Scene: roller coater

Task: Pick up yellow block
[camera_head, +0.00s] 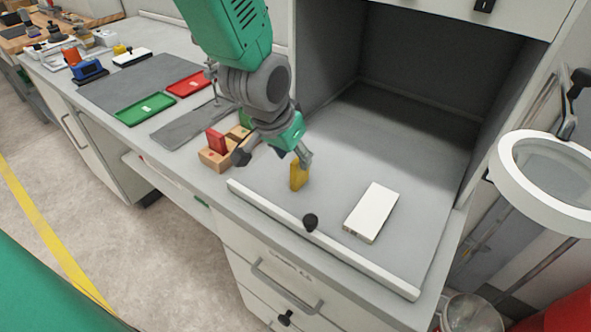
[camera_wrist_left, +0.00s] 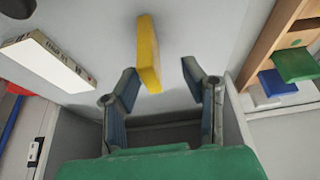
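The yellow block (camera_head: 299,177) stands on the grey worktop inside the front edge strip, just below my left gripper (camera_head: 273,158) in the head view. In the left wrist view the yellow block (camera_wrist_left: 148,53) lies ahead of the two fingers of my left gripper (camera_wrist_left: 160,75), in line with the gap between them. The fingers are spread, with space on both sides of the block. No firm contact shows. The gripper hides part of the wooden holder behind it. My right gripper is not in view.
A white box (camera_head: 371,212) lies right of the block. A wooden holder (camera_head: 214,159) with coloured blocks stands left, close to the gripper. A raised white strip (camera_head: 330,240) runs along the front edge. A cabinet wall (camera_head: 463,150) rises at right; the worktop behind is clear.

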